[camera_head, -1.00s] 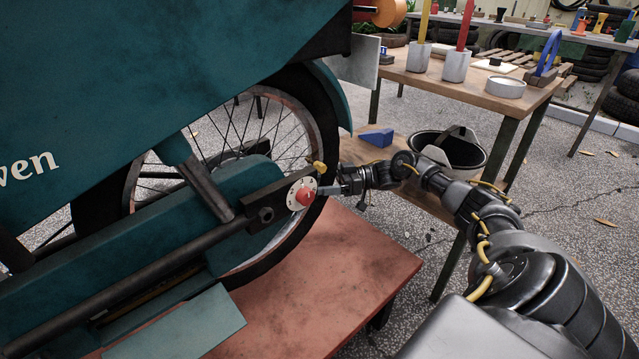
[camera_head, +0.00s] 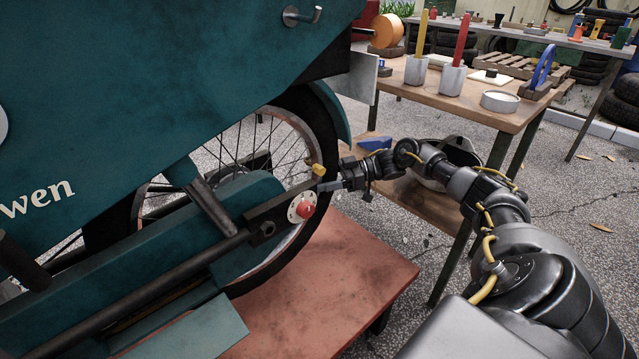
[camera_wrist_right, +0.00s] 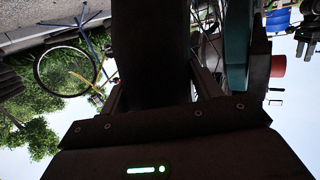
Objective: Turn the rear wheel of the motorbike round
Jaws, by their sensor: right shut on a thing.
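The motorbike (camera_head: 120,130) is a teal machine with pale lettering on its side panel, filling the left of the head view. Its rear wheel (camera_head: 319,128) has a black tyre, a pale worn rim and thin spokes. A teal cover and a dark bar hide the wheel's lower left part. A red knob on a pale disc (camera_head: 302,208) sits at the bar's end. My right gripper (camera_head: 328,186) is at the tyre's right side, just above the knob. In the wrist view its fingers (camera_wrist_right: 155,88) stand on both sides of the dark tyre (camera_wrist_right: 152,45), shut on it. My left gripper is out of view.
A reddish platform (camera_head: 330,285) lies under the wheel. A wooden table (camera_head: 430,88) with grey cups and a round tin stands at the right, with a bucket (camera_head: 455,150) and a blue wedge (camera_head: 374,144) on its lower shelf. Speckled ground is open at the right.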

